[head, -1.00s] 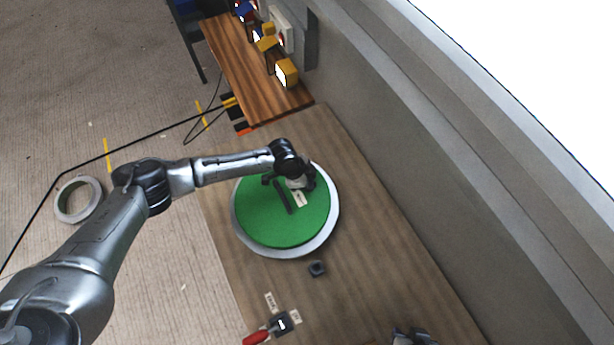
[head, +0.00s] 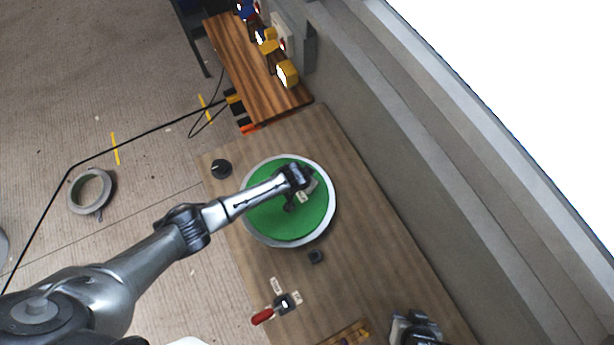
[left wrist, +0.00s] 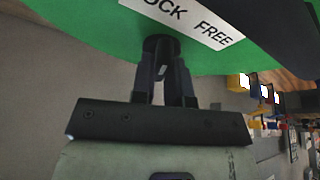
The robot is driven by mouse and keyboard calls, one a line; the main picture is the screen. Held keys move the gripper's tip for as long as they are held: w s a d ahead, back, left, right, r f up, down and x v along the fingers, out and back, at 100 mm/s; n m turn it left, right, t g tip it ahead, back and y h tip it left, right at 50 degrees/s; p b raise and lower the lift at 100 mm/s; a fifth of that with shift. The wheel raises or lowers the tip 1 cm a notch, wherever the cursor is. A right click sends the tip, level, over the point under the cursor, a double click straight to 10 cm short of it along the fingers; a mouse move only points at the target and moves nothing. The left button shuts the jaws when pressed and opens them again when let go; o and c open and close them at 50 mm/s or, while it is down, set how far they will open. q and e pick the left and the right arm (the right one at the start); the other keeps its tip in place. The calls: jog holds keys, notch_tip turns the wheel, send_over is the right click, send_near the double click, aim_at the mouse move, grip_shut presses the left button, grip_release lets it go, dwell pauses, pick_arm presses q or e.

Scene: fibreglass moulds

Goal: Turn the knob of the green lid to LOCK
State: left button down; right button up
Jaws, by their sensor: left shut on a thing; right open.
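The green lid (head: 300,227) lies on a round pale mould (head: 290,244) on the wooden table. A white label (head: 303,197) is on the lid; in the left wrist view the label (left wrist: 190,15) shows "FREE" and the cut-off letters "OCK". My left gripper (head: 298,190) is over the lid, beside the label. In the left wrist view its fingers (left wrist: 163,68) are shut on the black knob (left wrist: 160,44). Most of the knob is hidden, so I cannot tell its pointing direction. My right gripper (head: 417,328) is open and empty at the bottom edge, away from the lid.
A red-handled lever (head: 264,316) with small labels and a small black block (head: 316,257) stand on the table (head: 375,250) below the lid. A round black piece (head: 221,168) sits at its left edge. A grey wall runs along the right.

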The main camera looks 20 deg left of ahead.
pick_arm(q)
jog(key=n+y+p, duration=0.1)
jog(key=n, duration=0.2)
jog(key=shift+d, duration=0.1)
jog(key=shift+n+p, duration=0.3)
jog(key=shift+n, duration=0.1)
jog(key=shift+y, duration=0.3)
jog(key=c, duration=1.1)
grip_release()
